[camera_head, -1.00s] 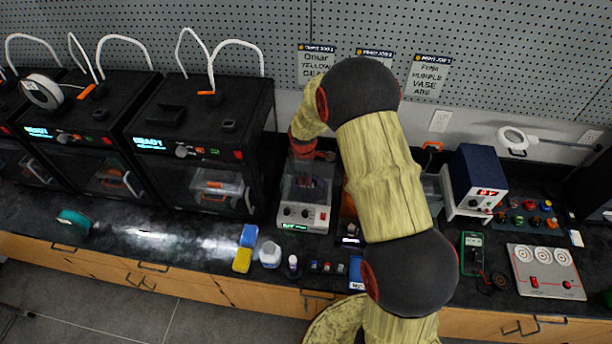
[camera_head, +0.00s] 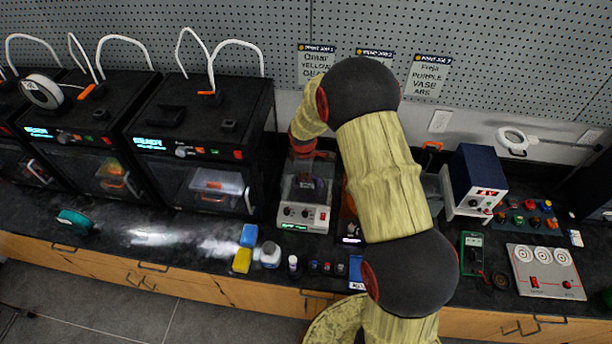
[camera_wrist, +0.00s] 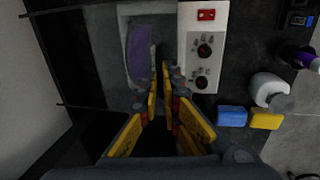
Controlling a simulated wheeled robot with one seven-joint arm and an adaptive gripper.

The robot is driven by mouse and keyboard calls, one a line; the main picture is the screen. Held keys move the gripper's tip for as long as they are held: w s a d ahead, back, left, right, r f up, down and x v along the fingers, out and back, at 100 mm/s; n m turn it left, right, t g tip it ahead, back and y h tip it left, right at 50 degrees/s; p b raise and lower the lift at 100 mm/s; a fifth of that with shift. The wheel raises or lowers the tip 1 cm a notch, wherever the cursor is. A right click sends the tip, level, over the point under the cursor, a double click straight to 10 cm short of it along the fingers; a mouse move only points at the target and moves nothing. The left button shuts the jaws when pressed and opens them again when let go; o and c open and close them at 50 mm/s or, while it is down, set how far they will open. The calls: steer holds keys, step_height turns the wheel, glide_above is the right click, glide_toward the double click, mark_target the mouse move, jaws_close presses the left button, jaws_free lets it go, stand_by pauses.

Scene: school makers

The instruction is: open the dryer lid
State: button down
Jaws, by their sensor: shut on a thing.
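The dryer (camera_head: 304,216) is a light box with knobs and a red switch on its front panel, on the bench in the middle of the head view. Its panel also shows in the wrist view (camera_wrist: 203,50). A purple spool (camera_wrist: 138,50) shows inside. My gripper (camera_wrist: 166,72) is over the dryer, its yellow fingers closed together beside the spool and the panel. They are shut on what seems to be the clear dryer lid. The lid's edge is hard to make out, and I cannot tell how far it is raised.
Black printers (camera_head: 200,145) stand close on the left. A blue block (camera_head: 249,235), a yellow block (camera_head: 242,260) and a white jar (camera_head: 270,254) lie at front left. A blue power supply (camera_head: 478,178) stands to the right. The pegboard wall (camera_head: 540,60) is behind.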

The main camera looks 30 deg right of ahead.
steer(key=c, duration=2.5)
jaws_free()
steer(key=shift+s+f, duration=0.1)
steer(key=shift+o, duration=0.6)
steer(key=o, duration=0.4)
steer(key=shift+r, duration=0.35)
steer(key=r, duration=0.3)
steer(key=s+a+r, duration=0.1)
steer(key=r, duration=0.7)
steer(key=shift+s+a, duration=0.15)
steer(key=shift+s, duration=0.2)
